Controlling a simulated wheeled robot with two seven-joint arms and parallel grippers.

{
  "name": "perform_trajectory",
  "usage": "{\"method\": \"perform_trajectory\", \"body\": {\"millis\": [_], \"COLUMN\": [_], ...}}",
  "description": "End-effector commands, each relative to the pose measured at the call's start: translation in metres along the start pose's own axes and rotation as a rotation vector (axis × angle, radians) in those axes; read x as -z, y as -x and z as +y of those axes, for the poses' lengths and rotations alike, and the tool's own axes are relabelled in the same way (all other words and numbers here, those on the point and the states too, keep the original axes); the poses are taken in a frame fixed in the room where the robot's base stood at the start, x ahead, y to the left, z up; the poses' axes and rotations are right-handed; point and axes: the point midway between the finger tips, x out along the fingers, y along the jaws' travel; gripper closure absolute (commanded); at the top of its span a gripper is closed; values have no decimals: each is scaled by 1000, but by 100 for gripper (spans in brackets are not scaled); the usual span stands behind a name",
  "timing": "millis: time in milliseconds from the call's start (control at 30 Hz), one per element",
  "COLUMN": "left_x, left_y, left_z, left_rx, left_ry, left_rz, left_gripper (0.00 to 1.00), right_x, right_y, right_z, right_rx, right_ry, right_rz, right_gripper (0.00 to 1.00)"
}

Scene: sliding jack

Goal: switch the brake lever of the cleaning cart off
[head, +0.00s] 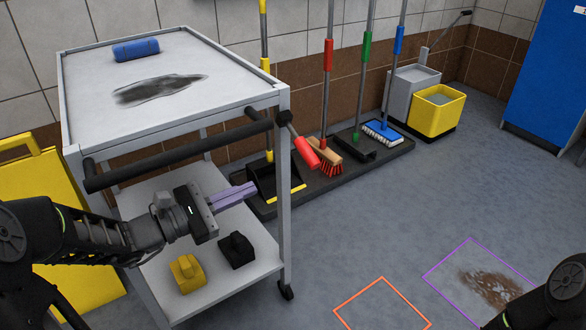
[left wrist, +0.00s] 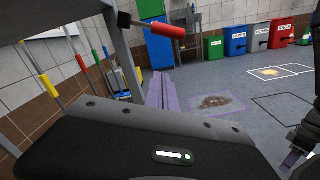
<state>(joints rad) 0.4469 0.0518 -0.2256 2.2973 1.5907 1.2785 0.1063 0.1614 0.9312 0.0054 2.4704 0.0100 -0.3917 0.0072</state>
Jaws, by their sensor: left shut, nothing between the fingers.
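The cleaning cart (head: 286,190) is a grey frame with two shelves and a black push bar (head: 190,153). The brake lever (head: 306,152) has a red grip and sticks out at the bar's right end, tilted down to the right. In the left wrist view the red lever (left wrist: 160,27) shows above the fingers, near the top edge. My left gripper (head: 252,190) is shut and empty, with purple fingers below the bar and lower left of the lever, apart from it. A small purple part, possibly my right gripper (left wrist: 292,160), shows at the left wrist view's lower right; its jaw state is unclear.
A blue roll (head: 136,50) lies on the stained cart top. Yellow (head: 187,274) and black (head: 236,250) items sit on the lower shelf. Brooms stand on a dark tray (head: 374,158) behind the cart. A yellow bucket (head: 438,112) stands farther back. Floor right of the cart is open.

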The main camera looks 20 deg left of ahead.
Motion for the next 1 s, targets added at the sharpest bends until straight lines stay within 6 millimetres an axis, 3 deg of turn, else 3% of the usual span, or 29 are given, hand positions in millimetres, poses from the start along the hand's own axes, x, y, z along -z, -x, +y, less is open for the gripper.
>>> {"method": "perform_trajectory", "body": {"millis": [367,833,900,1000], "left_x": [1,2,-18,-30], "left_y": [-16,-103,-105,-108], "left_z": [-2,-4,1,0], "left_rx": [6,8,5,5], "left_ry": [1,1,1,0], "left_rz": [1,-1,1,1], "left_gripper": [100,100,100,100], "right_x": [0,1,1,0], "right_y": [-2,-13,4,12], "right_z": [1,4,-2,-4], "right_rx": [0,0,0,1], "right_ry": [0,0,0,1], "right_rz": [0,6,1,-2], "right_gripper": [64,64,64,64]}}
